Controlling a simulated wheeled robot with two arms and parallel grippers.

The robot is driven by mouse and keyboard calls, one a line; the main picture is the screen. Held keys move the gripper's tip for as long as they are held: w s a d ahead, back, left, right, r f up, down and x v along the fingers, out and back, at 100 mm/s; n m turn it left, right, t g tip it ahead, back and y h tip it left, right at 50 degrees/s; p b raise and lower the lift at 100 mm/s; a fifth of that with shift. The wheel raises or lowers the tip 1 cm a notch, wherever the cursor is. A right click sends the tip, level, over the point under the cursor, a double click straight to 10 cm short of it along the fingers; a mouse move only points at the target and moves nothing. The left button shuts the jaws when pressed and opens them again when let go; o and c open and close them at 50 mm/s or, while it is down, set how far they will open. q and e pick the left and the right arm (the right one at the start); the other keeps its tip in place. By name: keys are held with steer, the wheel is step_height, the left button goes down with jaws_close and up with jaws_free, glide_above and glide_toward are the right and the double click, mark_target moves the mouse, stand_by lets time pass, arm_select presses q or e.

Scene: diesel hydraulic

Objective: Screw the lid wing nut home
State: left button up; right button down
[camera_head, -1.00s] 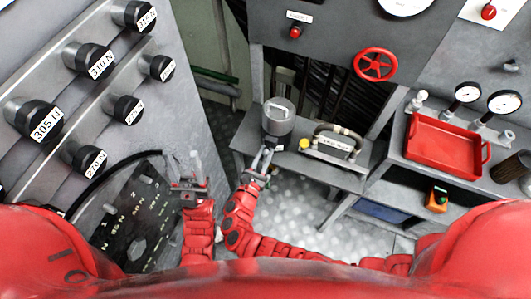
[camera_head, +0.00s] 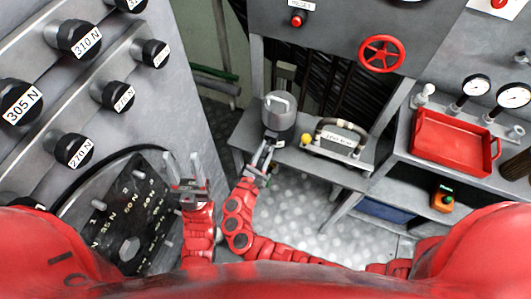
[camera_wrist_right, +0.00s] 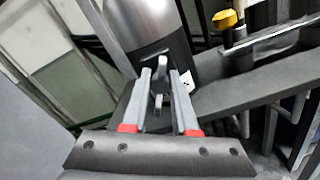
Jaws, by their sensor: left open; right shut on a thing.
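A grey metal canister (camera_head: 280,122) stands on the low grey bench, with a light fitting on its top; it fills the top of the right wrist view (camera_wrist_right: 165,48). A small grey winged piece, which looks like the wing nut (camera_wrist_right: 159,102), sits between the fingers of my right gripper (camera_wrist_right: 161,80), low at the canister's near side. That gripper (camera_head: 262,155) is shut on it. Its seating against the canister is hard to see. My left gripper (camera_head: 184,165) is open and empty, fingers pointing up, left of the canister and apart from it.
A carrying handle with a label (camera_head: 340,139) and a yellow knob (camera_head: 306,139) are right of the canister. A red tray (camera_head: 455,142) and gauges stand further right. A red handwheel (camera_head: 381,54) is above. A grey panel with black knobs (camera_head: 75,150) is close left.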

steer(key=m+b, duration=0.3)
steer(key=b, duration=0.2)
steer(key=m+b, duration=0.4)
steer(key=b, duration=0.1)
steer(key=f+m+b, duration=0.1)
steer(key=m+b, duration=0.2)
steer(key=b, duration=0.2)
steer(key=shift+m, duration=0.3)
steer(key=shift+r+m+b, duration=0.35)
steer(key=shift+m+b, duration=0.55)
steer(key=shift+b, duration=0.45)
steer(key=c, duration=0.7)
jaws_free()
